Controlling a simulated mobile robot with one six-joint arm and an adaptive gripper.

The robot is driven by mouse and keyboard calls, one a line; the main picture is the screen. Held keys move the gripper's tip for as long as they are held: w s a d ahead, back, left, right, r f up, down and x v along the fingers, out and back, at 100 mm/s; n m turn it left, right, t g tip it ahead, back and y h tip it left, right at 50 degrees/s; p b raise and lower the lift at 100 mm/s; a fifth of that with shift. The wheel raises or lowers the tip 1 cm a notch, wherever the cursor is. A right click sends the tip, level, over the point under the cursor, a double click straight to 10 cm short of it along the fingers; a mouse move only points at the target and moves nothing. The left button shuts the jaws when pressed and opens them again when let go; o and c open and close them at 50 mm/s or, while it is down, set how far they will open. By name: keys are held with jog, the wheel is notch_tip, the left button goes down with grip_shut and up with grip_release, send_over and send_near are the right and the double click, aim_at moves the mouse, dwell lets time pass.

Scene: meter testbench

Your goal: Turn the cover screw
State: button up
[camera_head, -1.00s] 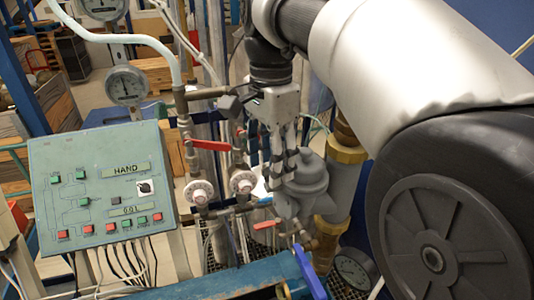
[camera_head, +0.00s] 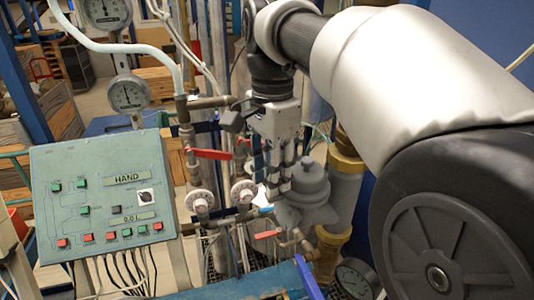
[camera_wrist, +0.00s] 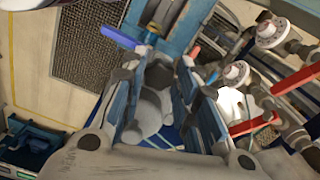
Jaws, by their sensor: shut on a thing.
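A grey, dome-topped meter body (camera_head: 312,185) stands right of my gripper in the head view, among the pipes. My gripper (camera_head: 277,188) points down with its fingers at the meter's left side. In the wrist view, my gripper (camera_wrist: 165,112) has its dark fingers on both sides of a grey rounded part (camera_wrist: 152,108) and is shut on it. I cannot tell whether this part is the cover screw. The fingers hide much of the contact, and no separate screw head can be made out.
A green control panel (camera_head: 102,200) stands at the left. Red levers (camera_head: 208,154) and white dial knobs (camera_head: 200,200) sit close left of my gripper. A brown-and-grey pipe (camera_head: 343,195) rises at the right. A pressure gauge (camera_head: 358,278) lies low at the right.

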jog(key=shift+n+p, duration=0.6)
jog(key=shift+n, duration=0.2)
jog(key=shift+c, duration=0.3)
jog(key=o, duration=1.1)
jog(key=shift+c, duration=0.2)
notch_tip(320, 180, up, 12)
jog(key=shift+f, duration=0.1)
